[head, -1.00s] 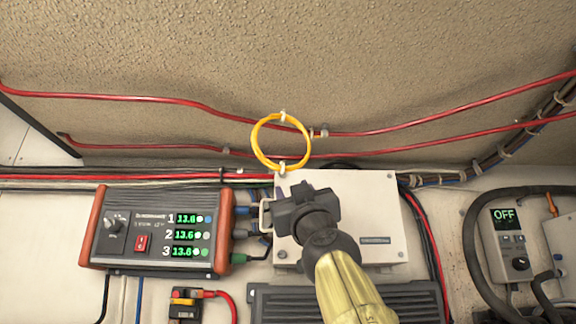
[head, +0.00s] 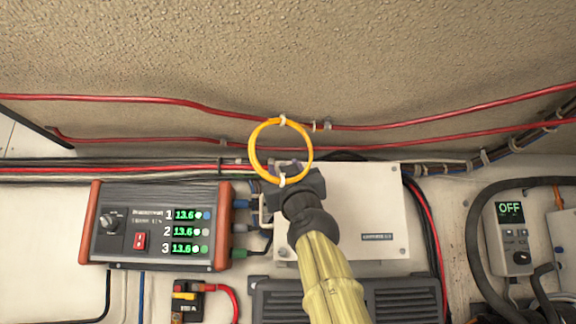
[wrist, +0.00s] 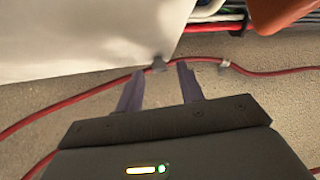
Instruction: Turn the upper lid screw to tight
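The white lidded box (head: 365,215) is fixed to the wall in the middle of the head view, with a label on its lid. Small screws show at the lid's upper right corner (head: 395,172), lower right (head: 401,252) and lower left (head: 282,252). My gripper (head: 287,172) is in front of the lid's upper left corner and hides it.
A yellow cable loop (head: 252,150) hangs near my gripper. Red cables (head: 120,98) run above. A charger box (head: 155,225) with lit readouts is at left, and a unit reading OFF (head: 510,240) at right. A dark finned panel (head: 400,300) sits below the white box.

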